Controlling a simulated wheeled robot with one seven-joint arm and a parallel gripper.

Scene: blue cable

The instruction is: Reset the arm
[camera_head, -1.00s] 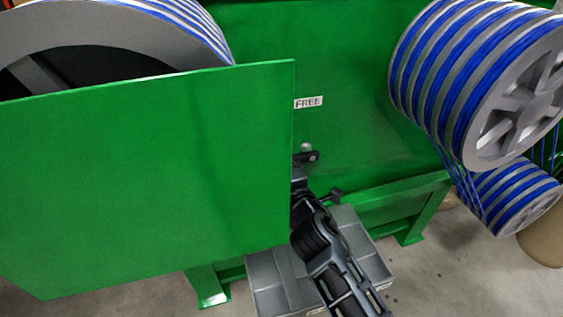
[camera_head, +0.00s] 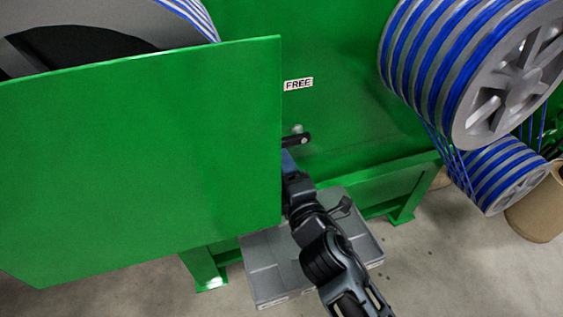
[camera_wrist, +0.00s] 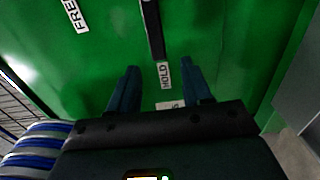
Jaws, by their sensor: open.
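My gripper (camera_wrist: 160,76) is open and empty in the wrist view, its two dark blue fingers apart in front of the green machine. A black lever (camera_wrist: 152,28) stands beyond the fingertips, apart from them. A white HOLD label (camera_wrist: 163,75) shows between the fingers, and another label (camera_wrist: 170,105) is partly covered by my gripper's body. In the head view, the lever (camera_head: 295,140) sits below the FREE label (camera_head: 298,85). My arm reaches up toward it from below, and the green panel hides part of my gripper.
A large green panel (camera_head: 140,160) stands close at left, its right edge beside my arm. Spools with blue cable (camera_head: 470,75) are at right. A grey platform (camera_head: 265,265) lies below my arm. Open concrete floor (camera_head: 460,270) shows at lower right.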

